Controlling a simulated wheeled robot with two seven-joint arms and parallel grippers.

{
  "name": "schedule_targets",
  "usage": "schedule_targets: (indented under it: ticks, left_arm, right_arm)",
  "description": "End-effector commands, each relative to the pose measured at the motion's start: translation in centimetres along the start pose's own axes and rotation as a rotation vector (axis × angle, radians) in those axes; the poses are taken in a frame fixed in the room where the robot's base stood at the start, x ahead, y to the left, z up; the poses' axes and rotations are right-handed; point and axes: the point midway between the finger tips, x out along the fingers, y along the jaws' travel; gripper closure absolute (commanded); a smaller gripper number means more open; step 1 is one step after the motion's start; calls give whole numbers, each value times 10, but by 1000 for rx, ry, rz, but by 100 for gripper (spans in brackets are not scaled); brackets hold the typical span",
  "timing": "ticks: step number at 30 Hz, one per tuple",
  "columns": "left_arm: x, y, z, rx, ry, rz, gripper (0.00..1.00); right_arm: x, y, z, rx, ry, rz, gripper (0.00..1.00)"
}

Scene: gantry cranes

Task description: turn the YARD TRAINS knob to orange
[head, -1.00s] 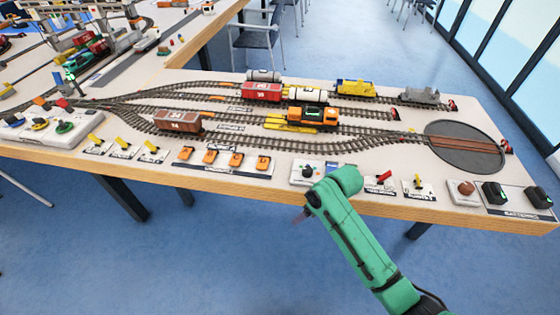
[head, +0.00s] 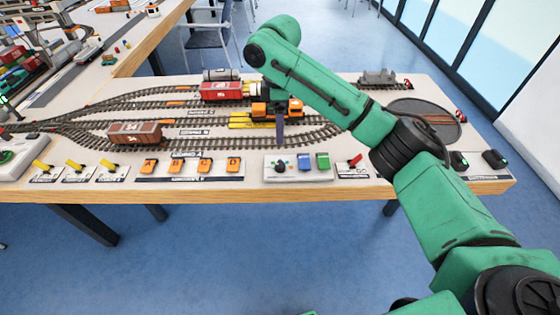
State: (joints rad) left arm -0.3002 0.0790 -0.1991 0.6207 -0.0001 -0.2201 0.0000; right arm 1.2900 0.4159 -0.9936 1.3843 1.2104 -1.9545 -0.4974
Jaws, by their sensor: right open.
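A small white panel (head: 299,175) sits at the table's front edge. It carries a dark round knob (head: 281,167) at its left, with a blue block and a green block beside it. The lettering is too small to read, so I cannot confirm that this is the YARD TRAINS knob, and its setting is not clear. My right gripper (head: 279,140) points down above and just behind the dark knob, apart from it. It is open and empty; it shows nearly edge-on. My left gripper is out of view.
An orange-black locomotive (head: 277,109) stands on the track close behind my right gripper. Several orange switches (head: 204,165) lie left of the panel, and a red lever (head: 355,160) lies right of it. A turntable (head: 425,120) is at the right. A brown wagon (head: 134,132) stands at left.

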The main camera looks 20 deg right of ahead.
Motion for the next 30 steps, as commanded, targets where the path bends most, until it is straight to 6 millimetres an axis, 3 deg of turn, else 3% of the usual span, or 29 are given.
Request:
schedule_targets:
  ticks: [2,5,15,21,30]
  left_arm:
    - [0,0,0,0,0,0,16]
    - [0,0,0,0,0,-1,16]
    - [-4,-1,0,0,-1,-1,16]
    - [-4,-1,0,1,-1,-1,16]
    - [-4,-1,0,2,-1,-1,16]
  right_arm:
    - [-3,2,3,-1,-7,-1,29]
    - [8,2,3,-2,-6,-3,29]
    - [94,1,3,-1,-6,-3,29]
    - [132,1,2,-1,-4,0,29]
    - [140,2,2,-3,-3,2,29]
